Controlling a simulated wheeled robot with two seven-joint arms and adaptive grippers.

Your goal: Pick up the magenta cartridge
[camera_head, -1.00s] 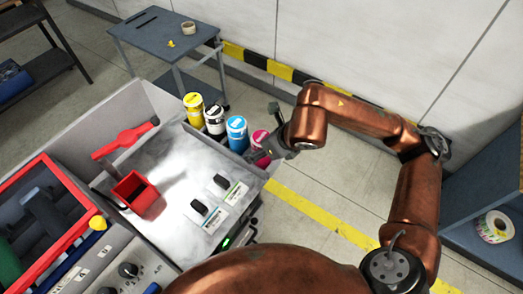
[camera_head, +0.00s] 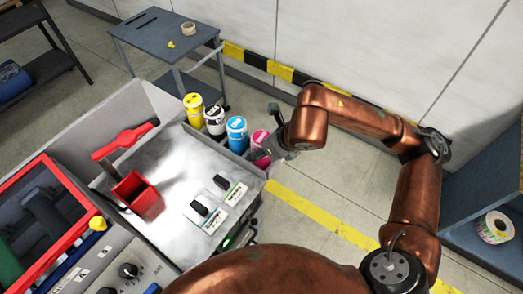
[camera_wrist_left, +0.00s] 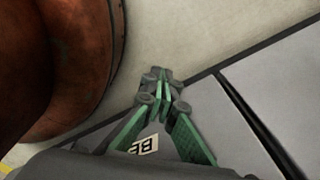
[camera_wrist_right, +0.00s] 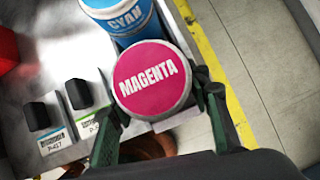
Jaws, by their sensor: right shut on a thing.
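The magenta cartridge (camera_head: 260,138) stands at the right end of a row of cartridges along the machine's far edge. In the right wrist view its round pink lid (camera_wrist_right: 150,80) with the word MAGENTA faces the camera. My right gripper (camera_wrist_right: 158,104) has one finger on each side of it and is shut on it. In the head view the gripper (camera_head: 272,150) partly covers the cartridge's side. I cannot tell whether its base is clear of the holder. My left gripper (camera_wrist_left: 163,88) is shut and empty, its fingertips together, and shows only in the left wrist view.
The cyan cartridge (camera_head: 237,133) stands right beside the magenta one, then the black-and-white (camera_head: 215,121) and yellow (camera_head: 194,108) ones. A red open box (camera_head: 135,191) and switches lie on the machine top. Open floor lies to the right of the machine.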

